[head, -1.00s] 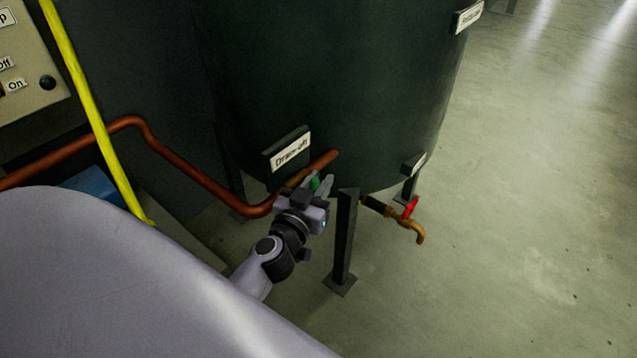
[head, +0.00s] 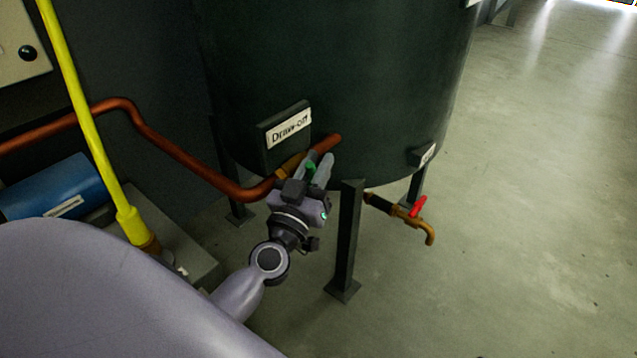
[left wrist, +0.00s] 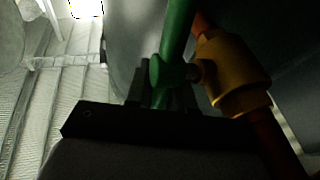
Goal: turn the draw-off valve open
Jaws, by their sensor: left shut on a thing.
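The draw-off valve has a brass body (left wrist: 234,75) on a copper pipe and a green lever handle (left wrist: 176,35), both seen close in the left wrist view. In the head view a bit of the green handle (head: 310,168) shows between my fingers, under the "Draw-off" sign (head: 290,127). My left gripper (head: 318,170) is shut on the green handle, near its hub beside the brass body. The gripper hides much of the valve in the head view. My right gripper is not in view.
The dark tank (head: 340,80) stands on legs, one leg (head: 347,240) just right of my left gripper. A brass tap with a red handle (head: 418,207) is farther right. A yellow pipe (head: 85,120) and blue motor (head: 60,187) are at left. Open floor lies right.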

